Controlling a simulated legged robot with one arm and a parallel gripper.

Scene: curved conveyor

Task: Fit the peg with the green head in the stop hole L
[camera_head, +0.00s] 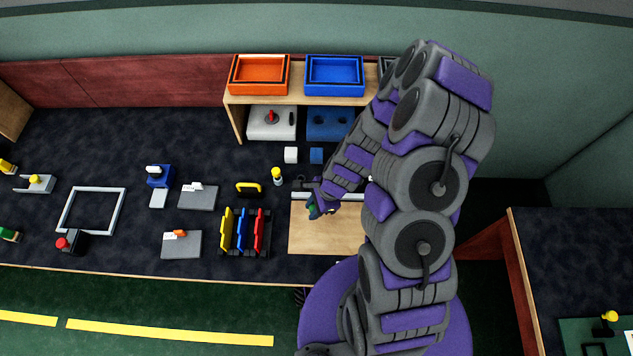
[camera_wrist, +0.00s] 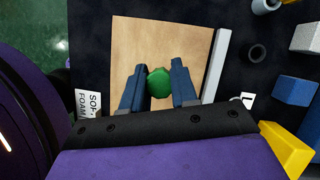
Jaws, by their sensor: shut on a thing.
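The peg's green head (camera_wrist: 160,82) sits between the two blue-grey fingers of my gripper (camera_wrist: 160,88) in the wrist view, and the gripper is shut on it. The peg's shaft is hidden below the head. In the head view the green head (camera_head: 313,210) shows at the tip of my gripper (camera_head: 316,204), over the left part of a wooden board (camera_head: 305,240). A dark round ring (camera_wrist: 257,52) stands beyond the board's white bar in the wrist view. A white label with a letter like L (camera_wrist: 247,99) lies near it. I cannot tell which opening is stop hole L.
A white bar (camera_wrist: 217,66) edges the board. A white block (camera_wrist: 306,38), blue block (camera_wrist: 294,90) and yellow block (camera_wrist: 285,147) stand beyond it. A yellow-headed peg (camera_head: 277,175) stands left of my gripper. A rack of coloured pieces (camera_head: 243,232) lies left of the board.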

